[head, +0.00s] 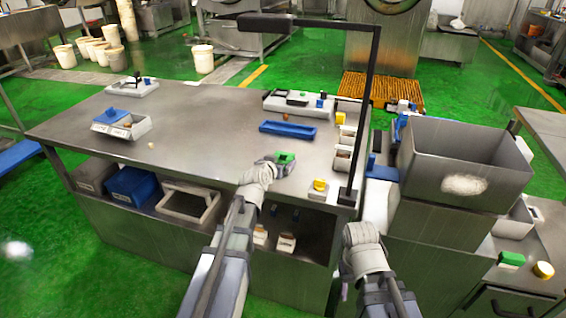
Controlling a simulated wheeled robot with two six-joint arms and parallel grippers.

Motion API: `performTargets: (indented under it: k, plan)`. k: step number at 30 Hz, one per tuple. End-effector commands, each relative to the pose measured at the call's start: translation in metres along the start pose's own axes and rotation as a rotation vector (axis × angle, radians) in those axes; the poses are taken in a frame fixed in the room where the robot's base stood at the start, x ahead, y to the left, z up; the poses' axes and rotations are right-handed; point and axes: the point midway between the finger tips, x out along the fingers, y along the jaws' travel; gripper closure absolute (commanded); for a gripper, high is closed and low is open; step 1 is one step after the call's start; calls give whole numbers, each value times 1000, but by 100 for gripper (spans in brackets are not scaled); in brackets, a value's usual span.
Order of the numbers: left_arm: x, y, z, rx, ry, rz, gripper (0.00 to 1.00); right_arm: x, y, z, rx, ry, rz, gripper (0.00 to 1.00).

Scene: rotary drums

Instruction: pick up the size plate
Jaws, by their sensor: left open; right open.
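No thing is clearly marked as the size plate at this scale. A small green piece (285,157) lies at the front right of the steel table, and it may be the plate, but I cannot tell. My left gripper (272,166) is at this green piece, on its near left side. It is open, and whether its fingers touch the piece is unclear. My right gripper (361,235) is low in front of the table's right end, apart from the table's things. It is open and empty, with its fingers hard to make out.
The steel table (200,130) has clear room at its middle. A blue tray (288,129) lies behind the green piece. A small bin with a yellow piece (319,185) stands to the right. A black upright post (362,130) and a large steel box (465,165) bound the right side.

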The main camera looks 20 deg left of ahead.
Motion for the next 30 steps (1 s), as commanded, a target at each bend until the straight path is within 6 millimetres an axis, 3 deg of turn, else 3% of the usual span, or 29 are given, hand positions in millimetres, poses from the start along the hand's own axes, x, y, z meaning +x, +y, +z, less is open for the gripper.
performTargets:
  k: [5, 15, 23, 30]
  plan:
    - [5, 0, 0, 0, 0, 0, 0, 2, 0, 0, 0, 0, 0, 50]
    - [50, -3, -1, 0, 0, 1, 0, 18, -2, -1, 0, 0, 0, 50]
    - [52, -2, -2, 0, 0, 0, 0, 18, -2, -1, 0, 0, 0, 50]
    - [52, -2, -2, 0, 0, 0, 26, 18, -2, -1, 0, 0, 0, 50]
